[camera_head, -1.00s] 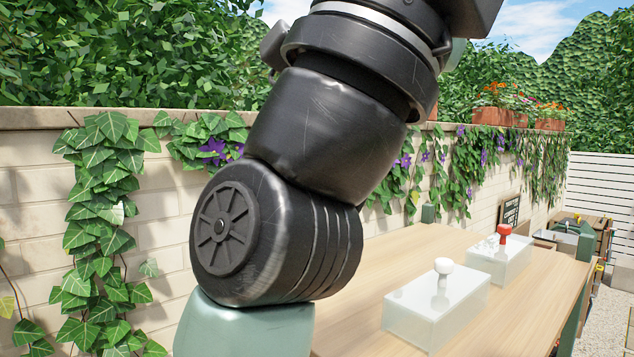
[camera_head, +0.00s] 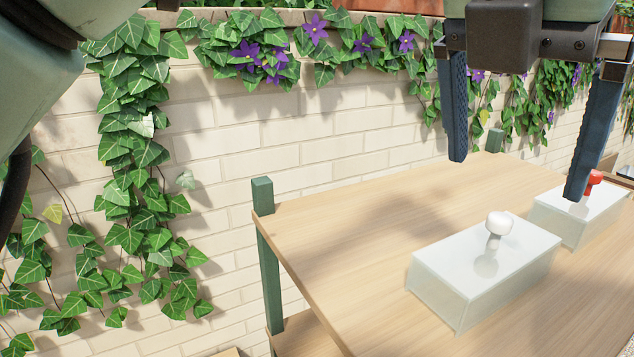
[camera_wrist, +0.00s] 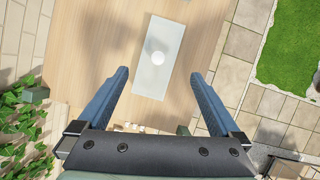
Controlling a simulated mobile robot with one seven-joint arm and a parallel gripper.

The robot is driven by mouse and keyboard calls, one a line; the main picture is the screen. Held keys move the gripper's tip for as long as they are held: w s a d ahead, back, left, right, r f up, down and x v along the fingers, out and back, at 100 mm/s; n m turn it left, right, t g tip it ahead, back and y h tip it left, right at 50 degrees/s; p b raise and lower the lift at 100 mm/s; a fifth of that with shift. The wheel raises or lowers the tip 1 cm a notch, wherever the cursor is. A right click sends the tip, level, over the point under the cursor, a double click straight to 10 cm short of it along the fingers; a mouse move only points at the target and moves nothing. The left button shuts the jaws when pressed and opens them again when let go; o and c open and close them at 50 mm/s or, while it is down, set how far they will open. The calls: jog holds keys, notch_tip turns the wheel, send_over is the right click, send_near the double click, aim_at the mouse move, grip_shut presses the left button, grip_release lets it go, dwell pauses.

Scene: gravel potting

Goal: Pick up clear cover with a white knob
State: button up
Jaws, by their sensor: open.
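The clear cover with a white knob (camera_head: 470,290) is a frosted, see-through box on the wooden table, with a round white knob (camera_head: 499,223) on top. In the wrist view the cover (camera_wrist: 152,82) lies ahead of the fingertips, with its knob (camera_wrist: 158,58) between the lines of the two fingers. My gripper (camera_head: 515,180) is open and empty, with its blue-grey fingers spread wide above the table. In the wrist view my gripper (camera_wrist: 157,75) also shows both fingers apart. Neither finger touches the cover.
A second clear cover with a red knob (camera_head: 594,180) stands behind and to the right, its knob partly hidden by a finger. The wooden table (camera_head: 340,230) is bare at left and has a green corner post (camera_head: 262,196). An ivy-covered brick wall (camera_head: 330,140) runs behind it.

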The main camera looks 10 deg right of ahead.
aim_at(501, 242)
jog(key=b+x, duration=0.4)
jog(key=x, duration=0.3)
jog(key=shift+s+f, duration=0.1)
jog(key=shift+s, duration=0.05)
jog(key=shift+w+d+f+b, duration=0.1)
jog(key=shift+w+f+b, duration=0.15)
jog(key=shift+f+b, duration=0.45)
jog(key=b+x, duration=0.2)
jog(key=x, duration=0.1)
jog(key=shift+f, duration=0.3)
jog(key=shift+w+d+f+b, duration=0.15)
jog(key=shift+d+f+b, duration=0.1)
jog(key=shift+b, duration=0.1)
jog(key=shift+r, duration=0.1)
jog(key=shift+a+r, duration=0.1)
jog(key=c, duration=1.1)
